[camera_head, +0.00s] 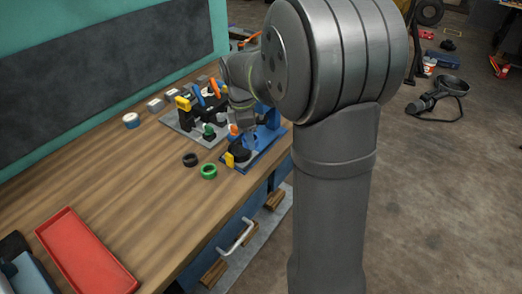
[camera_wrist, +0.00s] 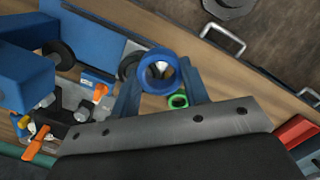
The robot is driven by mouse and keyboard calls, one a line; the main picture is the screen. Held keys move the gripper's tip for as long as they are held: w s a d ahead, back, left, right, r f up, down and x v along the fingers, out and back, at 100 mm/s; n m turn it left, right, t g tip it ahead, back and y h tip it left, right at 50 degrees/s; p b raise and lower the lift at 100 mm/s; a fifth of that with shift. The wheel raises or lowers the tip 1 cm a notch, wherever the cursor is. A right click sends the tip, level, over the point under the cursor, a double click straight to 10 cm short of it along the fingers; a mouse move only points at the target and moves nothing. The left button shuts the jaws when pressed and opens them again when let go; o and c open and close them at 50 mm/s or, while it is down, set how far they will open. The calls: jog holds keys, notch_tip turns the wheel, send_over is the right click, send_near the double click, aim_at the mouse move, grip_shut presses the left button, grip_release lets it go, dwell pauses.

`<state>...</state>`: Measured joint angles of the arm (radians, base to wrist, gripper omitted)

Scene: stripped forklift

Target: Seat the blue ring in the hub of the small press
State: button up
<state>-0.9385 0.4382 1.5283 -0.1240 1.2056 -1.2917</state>
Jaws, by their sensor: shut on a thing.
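In the wrist view my gripper (camera_wrist: 160,88) is shut on the blue ring (camera_wrist: 158,55), which sits between the two fingertips with its opening visible. The small press (camera_head: 265,140) is blue, on a long blue base near the bench's front edge. A round black part, which looks like its hub (camera_head: 240,153), lies at the near end of that base. In the wrist view a dark round part (camera_wrist: 129,66) shows beside the ring, partly covered by it; I cannot tell their height apart.
A green ring (camera_head: 209,171) and a black ring (camera_head: 190,159) lie left of the press. A grey fixture plate (camera_head: 183,125) with several coloured parts is behind. A red tray (camera_head: 85,255) lies at front left; the wooden bench between is clear.

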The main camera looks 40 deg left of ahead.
aim_at(241, 149)
jog(key=a, duration=0.2)
jog(key=w+a+n, duration=0.1)
jog(key=a, duration=0.1)
jog(key=a+n, duration=0.1)
jog(key=shift+w+a+f, duration=0.25)
jog(key=shift+w+a, duration=0.1)
jog(key=shift+a, duration=0.05)
jog(key=shift+f, duration=2.7)
jog(key=shift+f, duration=0.35)
jog(key=o, duration=1.5)
jog(key=shift+c, duration=0.2)
notch_tip(241, 149, up, 8)
